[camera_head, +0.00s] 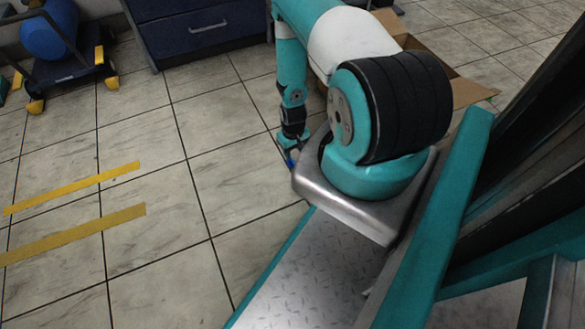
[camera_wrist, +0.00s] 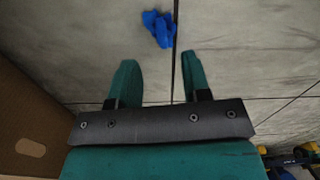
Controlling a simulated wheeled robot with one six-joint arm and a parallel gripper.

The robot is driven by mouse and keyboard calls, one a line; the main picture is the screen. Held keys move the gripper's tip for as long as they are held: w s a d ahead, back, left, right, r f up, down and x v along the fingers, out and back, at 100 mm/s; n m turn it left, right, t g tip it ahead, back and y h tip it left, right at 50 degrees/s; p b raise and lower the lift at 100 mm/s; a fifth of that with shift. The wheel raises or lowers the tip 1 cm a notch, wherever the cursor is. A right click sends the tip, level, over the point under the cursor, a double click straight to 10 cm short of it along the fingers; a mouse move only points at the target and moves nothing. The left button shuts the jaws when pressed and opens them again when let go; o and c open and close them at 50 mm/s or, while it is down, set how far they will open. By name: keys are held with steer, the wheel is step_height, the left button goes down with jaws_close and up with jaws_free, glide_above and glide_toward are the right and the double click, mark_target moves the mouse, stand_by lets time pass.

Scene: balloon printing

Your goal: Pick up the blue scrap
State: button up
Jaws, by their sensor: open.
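The blue scrap (camera_wrist: 159,28) is a small crumpled piece on the tiled floor, near the top middle of the wrist view. In the head view a small blue patch (camera_head: 290,163) shows just at the tip of my arm, mostly hidden. My gripper (camera_wrist: 158,82) is open, with its two teal fingers apart and bare floor showing between them. The scrap lies beyond the fingertips, roughly in line with the gap, and apart from them. In the head view my gripper (camera_head: 287,150) points down and is small and partly hidden.
A cardboard box (camera_wrist: 30,130) stands close on the left in the wrist view; it shows behind my arm in the head view (camera_head: 468,90). A dark blue drawer cabinet (camera_head: 205,28) and a wheeled stand (camera_head: 68,68) are at the back. Yellow tape (camera_head: 72,233) marks open floor.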

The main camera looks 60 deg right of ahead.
step_height(320, 180, down, 7)
steer(key=b, duration=0.4)
steer(key=shift+a+r+b, duration=0.1)
steer(key=shift+r+b, duration=0.05)
steer(key=shift+b, duration=0.15)
steer(key=shift+r, duration=0.15)
jaws_close()
